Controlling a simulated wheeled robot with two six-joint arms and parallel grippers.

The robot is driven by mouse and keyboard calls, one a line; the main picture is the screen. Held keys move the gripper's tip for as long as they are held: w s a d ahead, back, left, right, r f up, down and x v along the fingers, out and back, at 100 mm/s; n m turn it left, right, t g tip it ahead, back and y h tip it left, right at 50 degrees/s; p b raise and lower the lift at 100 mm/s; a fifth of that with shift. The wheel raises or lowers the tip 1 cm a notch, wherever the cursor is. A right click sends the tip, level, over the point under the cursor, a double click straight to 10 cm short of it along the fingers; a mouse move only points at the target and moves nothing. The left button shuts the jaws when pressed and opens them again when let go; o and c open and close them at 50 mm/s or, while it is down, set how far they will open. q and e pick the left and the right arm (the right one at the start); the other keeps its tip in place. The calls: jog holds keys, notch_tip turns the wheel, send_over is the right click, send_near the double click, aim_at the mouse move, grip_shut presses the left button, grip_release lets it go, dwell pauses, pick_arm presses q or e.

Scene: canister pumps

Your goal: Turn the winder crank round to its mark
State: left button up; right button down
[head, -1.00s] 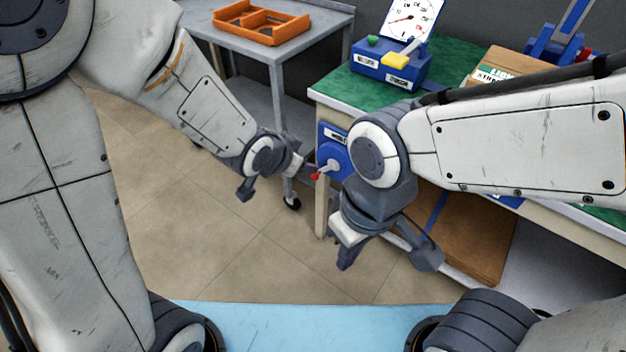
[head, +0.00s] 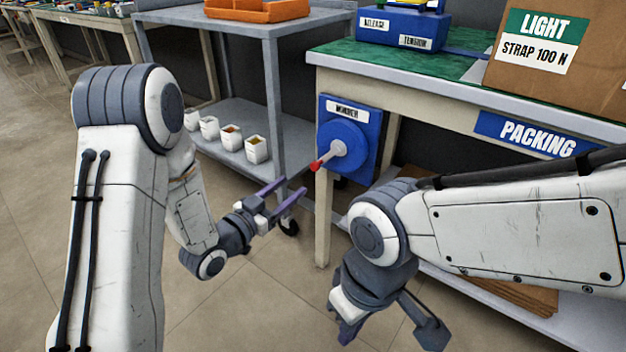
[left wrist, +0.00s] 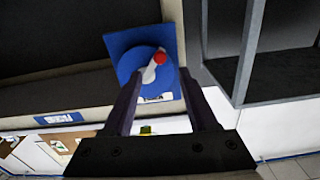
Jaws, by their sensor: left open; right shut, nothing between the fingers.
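The winder is a blue plate (head: 368,115) with a round blue disc and a label, fixed at the end of the packing table. Its pale crank (head: 335,152) points down and left to a red knob (head: 316,165). In the left wrist view the knob (left wrist: 160,58) shows between the fingers' lines, in front of the disc (left wrist: 152,85). My left gripper (head: 301,182) is open and empty, its fingertips just left of and below the knob; contact cannot be told. My right gripper (head: 349,332) is shut and empty, low in front of the table. I cannot make out the mark.
A grey cart (head: 262,24) with an orange tray (head: 270,10) on top and several white cups on its lower shelf stands left of the winder. The table leg (head: 324,215) is just below the winder. A cardboard box (head: 570,60) stands on the table.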

aim_at(313, 169)
pick_arm(q)
jog(key=b+x, duration=0.2)
jog(key=x, duration=0.6)
jog(key=shift+w+d, duration=0.2)
jog(key=shift+d, duration=0.05)
jog(key=shift+w+d+r+b, duration=0.1)
jog(key=shift+w+d+b, duration=0.25)
jog(key=shift+w, duration=0.15)
grip_shut()
dwell(0.6)
